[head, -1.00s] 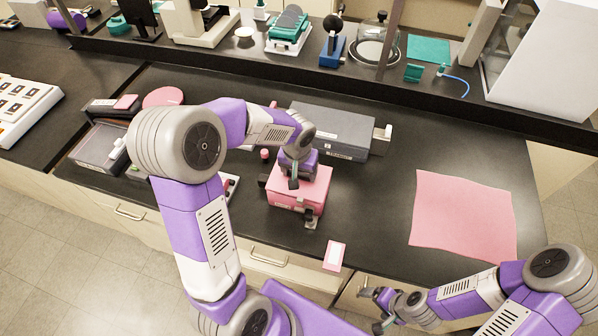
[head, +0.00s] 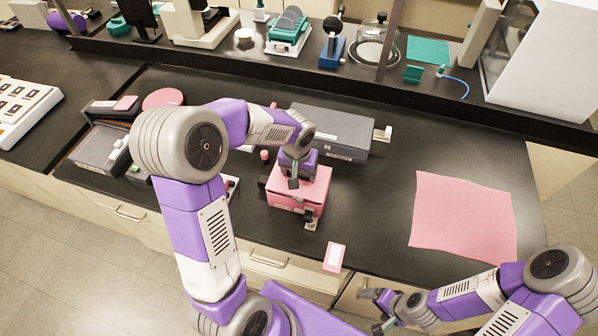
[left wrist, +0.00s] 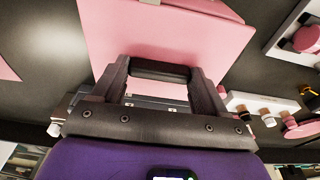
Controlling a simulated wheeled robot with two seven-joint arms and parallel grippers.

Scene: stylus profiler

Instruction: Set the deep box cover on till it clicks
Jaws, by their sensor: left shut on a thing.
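The deep pink box cover (head: 316,184) sits at the middle of the bench, over or on the box body (head: 287,204). In the head view I cannot tell whether it is fully seated. My left gripper (head: 294,181) comes down on the cover from above and is shut on it. In the left wrist view the pink cover (left wrist: 165,35) fills the upper middle, with a dark bar between my fingers (left wrist: 160,75). A metal latch-like part (head: 311,221) shows at the box's front. My right gripper (head: 376,308) is open and empty near the bench's front edge.
A grey case (head: 338,132) lies just behind the box. A pink cloth (head: 463,215) lies to the right, and a small pink-and-white block (head: 334,257) is at the front edge. Bench between box and cloth is clear. A raised shelf with instruments runs behind.

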